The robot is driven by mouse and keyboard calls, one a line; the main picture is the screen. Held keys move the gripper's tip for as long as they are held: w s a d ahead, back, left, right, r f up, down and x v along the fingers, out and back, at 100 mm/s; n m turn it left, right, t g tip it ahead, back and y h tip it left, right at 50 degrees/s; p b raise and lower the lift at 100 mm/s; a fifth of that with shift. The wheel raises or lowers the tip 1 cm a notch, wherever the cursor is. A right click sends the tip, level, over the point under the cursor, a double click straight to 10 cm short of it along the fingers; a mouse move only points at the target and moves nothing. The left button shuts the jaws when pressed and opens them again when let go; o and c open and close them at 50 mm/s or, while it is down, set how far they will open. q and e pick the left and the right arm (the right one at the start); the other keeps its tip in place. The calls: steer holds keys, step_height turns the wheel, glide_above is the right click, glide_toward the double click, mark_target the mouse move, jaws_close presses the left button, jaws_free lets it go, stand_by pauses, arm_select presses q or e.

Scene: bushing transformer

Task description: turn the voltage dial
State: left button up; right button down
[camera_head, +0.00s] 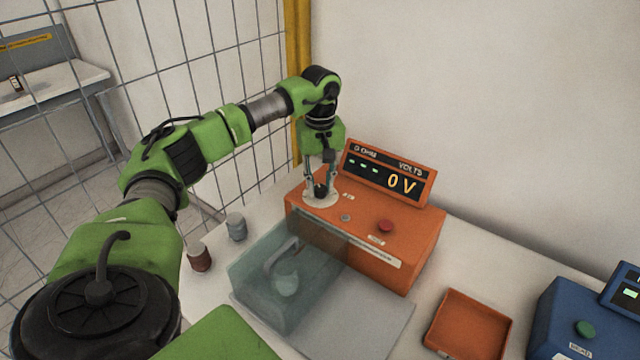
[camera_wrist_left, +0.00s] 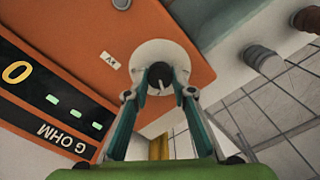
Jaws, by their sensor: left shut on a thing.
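The voltage dial (camera_head: 320,191) is a black knob on a round white plate (camera_head: 322,202), on top of the orange tester box (camera_head: 412,247) at its back left corner. My left gripper (camera_head: 320,187) points down over it, with its fingers shut on the knob. In the left wrist view the dial (camera_wrist_left: 159,75) has a pale pointer mark and sits between the fingertips (camera_wrist_left: 160,92). The display (camera_head: 388,173) reads 0 V, with dashes beside it under "G OHM"; it shows upside down in the left wrist view (camera_wrist_left: 50,95). My right gripper is not in view.
A red button (camera_head: 385,226) and a small grey button (camera_head: 346,217) are on the box top. A clear cover (camera_head: 290,275) stands in front. Two bushings, brown (camera_head: 199,257) and grey (camera_head: 236,227), stand left. An orange tray (camera_head: 468,325) and a blue device (camera_head: 575,320) are at right.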

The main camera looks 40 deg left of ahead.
mark_target(321, 187)
arm_select(q)
steer(key=shift+m, duration=1.5)
steer(key=o, duration=1.1)
step_height(321, 187, up, 12)
